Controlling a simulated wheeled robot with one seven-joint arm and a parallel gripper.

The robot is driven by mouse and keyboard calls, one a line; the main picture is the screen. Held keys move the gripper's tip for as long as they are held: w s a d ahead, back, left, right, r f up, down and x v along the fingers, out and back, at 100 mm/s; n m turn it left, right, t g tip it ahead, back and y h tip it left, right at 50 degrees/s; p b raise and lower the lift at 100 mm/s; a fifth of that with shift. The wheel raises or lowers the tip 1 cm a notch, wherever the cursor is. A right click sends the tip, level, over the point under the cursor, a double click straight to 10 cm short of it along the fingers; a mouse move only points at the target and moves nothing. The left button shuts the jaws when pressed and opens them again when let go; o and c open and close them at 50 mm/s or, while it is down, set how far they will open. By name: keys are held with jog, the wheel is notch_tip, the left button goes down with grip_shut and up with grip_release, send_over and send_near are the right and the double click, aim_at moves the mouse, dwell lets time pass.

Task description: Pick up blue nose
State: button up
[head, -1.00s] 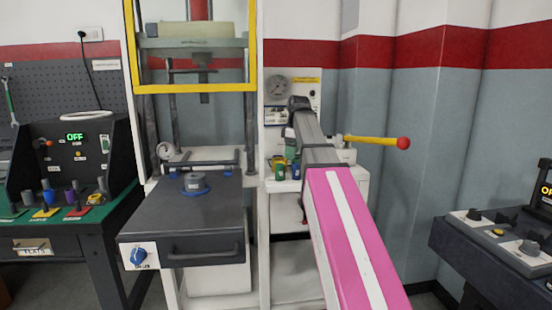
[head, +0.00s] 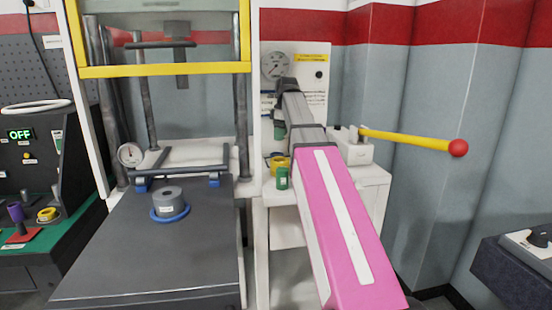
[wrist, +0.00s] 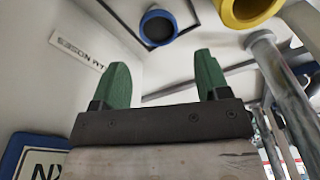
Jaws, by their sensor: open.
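In the wrist view, a blue ring-shaped piece (wrist: 157,13) with a dark centre, which looks like the blue nose, lies on a pale surface at the top, beyond my fingertips. My gripper (wrist: 162,78) has two green fingers spread apart with nothing between them. The blue piece is apart from both fingers. In the head view my arm reaches over the white stand (head: 370,182), and I cannot make out the blue nose or the fingertips there.
A yellow ring (wrist: 222,12) is right of the blue piece. A green labelled cylinder (head: 282,178) stands on the white stand. A dark press plate (head: 130,255) with a grey cylinder (head: 169,200) is left. A yellow lever with a red knob (head: 458,148) sticks out right.

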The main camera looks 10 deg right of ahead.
send_over(277, 155)
jog(key=s, duration=0.2)
jog(key=f, duration=0.4)
jog(key=shift+w+d+f, duration=0.1)
jog(key=shift+d+f, duration=0.05)
jog(key=shift+d, duration=0.2)
jog(key=shift+w+a+f, duration=0.1)
jog(key=shift+a+f, duration=0.05)
jog(key=shift+f, duration=0.75)
jog(key=shift+w+a+f, duration=0.15)
jog(key=shift+f, duration=0.7)
jog(key=shift+w+a+f, duration=0.1)
jog(key=shift+a+f, duration=0.05)
jog(key=shift+f, duration=0.75)
jog(key=c, duration=0.8)
jog(key=shift+r, duration=0.1)
